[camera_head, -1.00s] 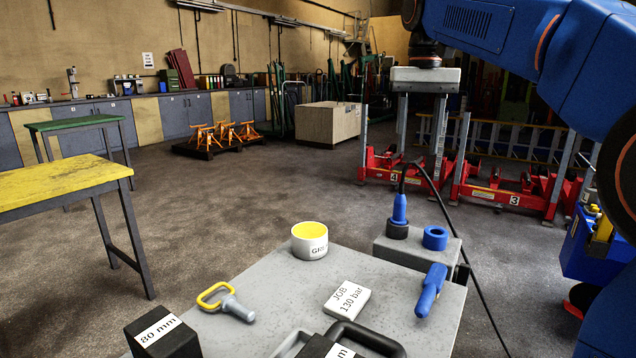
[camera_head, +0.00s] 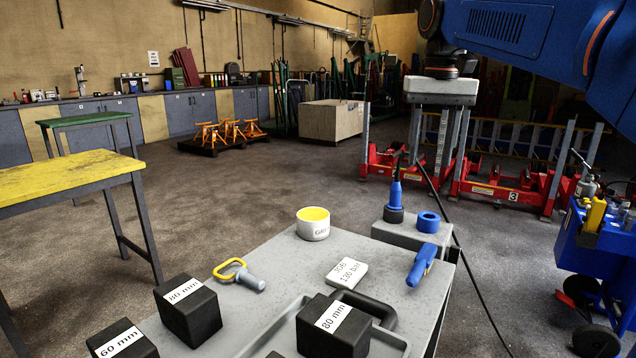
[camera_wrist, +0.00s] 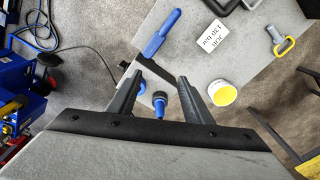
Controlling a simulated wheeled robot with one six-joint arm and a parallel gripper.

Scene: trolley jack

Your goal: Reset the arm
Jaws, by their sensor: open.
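My gripper (camera_head: 432,122) hangs from my blue arm at the upper right of the head view, pointing down. Its two long fingers are apart, with nothing held between them. In the wrist view my gripper (camera_wrist: 160,85) also shows open, its dark fingers spread above the table's edge. A blue tool (camera_wrist: 158,104) appears between the fingers, lower down and not touched as far as I can see.
The grey table (camera_head: 300,262) holds a white cup (camera_head: 313,228), a label plate (camera_head: 347,273), a blue-handled tool (camera_head: 421,265), a yellow-ringed pin (camera_head: 240,275) and black blocks (camera_head: 188,309). A blue cart (camera_head: 590,250) stands right. Red jacks (camera_head: 500,190) stand behind.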

